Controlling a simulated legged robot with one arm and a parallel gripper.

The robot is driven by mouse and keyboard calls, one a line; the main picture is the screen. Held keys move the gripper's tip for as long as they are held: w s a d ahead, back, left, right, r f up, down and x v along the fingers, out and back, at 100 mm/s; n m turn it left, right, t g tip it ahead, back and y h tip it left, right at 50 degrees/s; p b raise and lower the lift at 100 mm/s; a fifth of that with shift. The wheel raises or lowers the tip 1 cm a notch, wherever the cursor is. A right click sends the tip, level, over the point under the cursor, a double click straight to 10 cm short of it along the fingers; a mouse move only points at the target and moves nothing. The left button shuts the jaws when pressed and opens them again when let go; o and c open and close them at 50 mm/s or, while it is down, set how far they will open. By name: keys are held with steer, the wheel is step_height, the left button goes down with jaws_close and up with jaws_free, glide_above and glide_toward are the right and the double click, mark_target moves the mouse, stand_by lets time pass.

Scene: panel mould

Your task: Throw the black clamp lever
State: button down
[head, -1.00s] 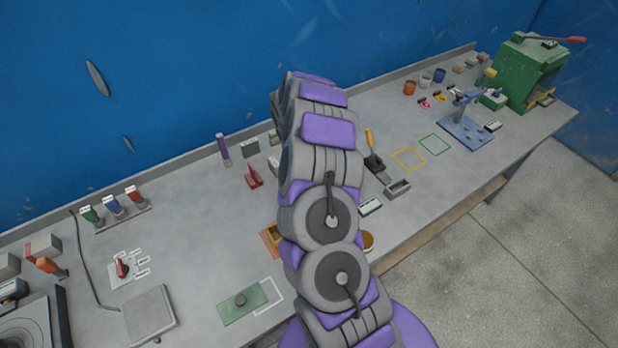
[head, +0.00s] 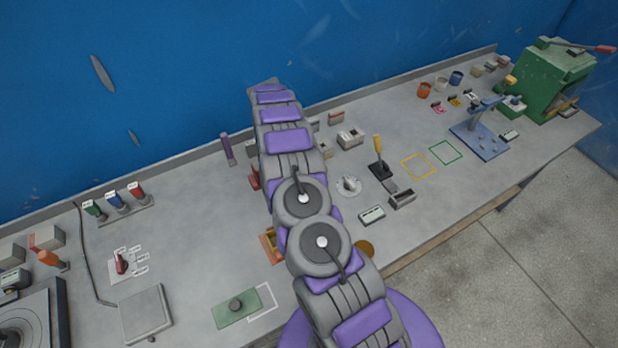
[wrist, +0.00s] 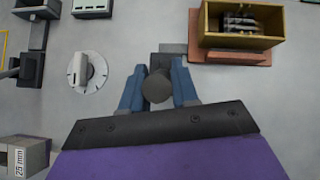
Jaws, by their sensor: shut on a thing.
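In the wrist view my gripper (wrist: 157,90) has its two blue fingers on either side of a dark round knob, the end of the black clamp lever (wrist: 157,86). The fingers are shut on it. The lever's grey mount (wrist: 172,52) shows just beyond the knob, beside the red-brown base of the wooden panel mould (wrist: 240,41). The rest of the lever is hidden by the knob and fingers. In the head view my arm covers the gripper and lever; only the left edge of the mould (head: 269,244) shows.
A white dial knob (wrist: 80,70) stands left of my gripper. A block marked 25 mm (wrist: 25,154) is at the wrist view's lower left.

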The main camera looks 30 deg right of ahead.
steer(key=shift+w, duration=0.1)
stand_by(0.5)
steer(key=c, duration=0.9)
jaws_free()
steer(key=shift+s+a+r, duration=0.1)
steer(key=shift+s+r, duration=0.1)
steer(key=shift+r, duration=0.75)
steer(key=shift+s+r, duration=0.2)
steer(key=shift+r, duration=0.7)
steer(key=shift+s+a+r, duration=0.2)
steer(key=shift+s+a, duration=0.65)
steer(key=shift+s, duration=1.5)
steer(key=shift+s+a+r, duration=0.2)
steer(key=shift+s+a, duration=0.6)
steer(key=shift+s, duration=1.6)
steer(key=shift+s+a+r, duration=0.2)
steer(key=shift+s+a, duration=0.65)
steer(key=shift+s, duration=1.5)
steer(key=shift+c, duration=0.3)
